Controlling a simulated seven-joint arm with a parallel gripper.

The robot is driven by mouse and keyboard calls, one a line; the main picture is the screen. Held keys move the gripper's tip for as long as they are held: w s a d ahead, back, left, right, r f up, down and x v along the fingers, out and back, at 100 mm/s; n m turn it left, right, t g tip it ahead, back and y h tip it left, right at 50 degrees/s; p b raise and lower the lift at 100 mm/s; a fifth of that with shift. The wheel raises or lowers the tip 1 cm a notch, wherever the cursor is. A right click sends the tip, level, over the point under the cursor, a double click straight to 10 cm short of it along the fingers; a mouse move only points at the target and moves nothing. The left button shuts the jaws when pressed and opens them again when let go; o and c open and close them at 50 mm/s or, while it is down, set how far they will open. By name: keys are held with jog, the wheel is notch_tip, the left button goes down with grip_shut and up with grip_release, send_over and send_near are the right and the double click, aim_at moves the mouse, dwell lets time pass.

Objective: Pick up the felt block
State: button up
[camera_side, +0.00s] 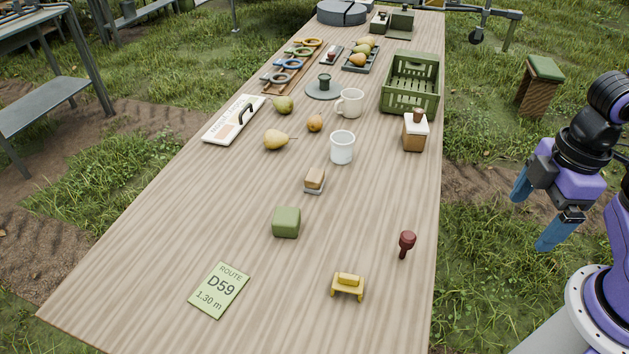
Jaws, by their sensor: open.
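A green block (286,222) with rounded edges sits on the wooden table (190,215), near its middle. A smaller tan block (315,177) with a grey underside lies a little behind it. I cannot tell for sure from the picture which of the two is felt. My gripper (537,209) is at the right, off the table's right edge, with its two blue fingers spread apart and nothing between them. It is well apart from both blocks.
A yellow object (348,287), a dark red knobbed tool (406,243) and a D59 card (219,289) lie nearer the front. Table around the green block is clear.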

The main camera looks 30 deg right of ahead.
jog(key=w+a+f+m+t+y, duration=0.1)
jog(key=w+a+f, duration=0.1)
jog(key=w, duration=0.3)
jog(key=w+a+f+t, duration=0.1)
jog(key=w+a, duration=0.2)
jog(key=w, duration=0.3)
jog(key=m+t+y, duration=0.2)
jog(key=t+y, duration=0.4)
jog(key=y, duration=0.1)
send_near(316, 175)
jog(key=x, duration=0.5)
jog(key=shift+w+a, duration=0.1)
jog(key=shift+x, duration=2.6)
jog(key=c, duration=1.1)
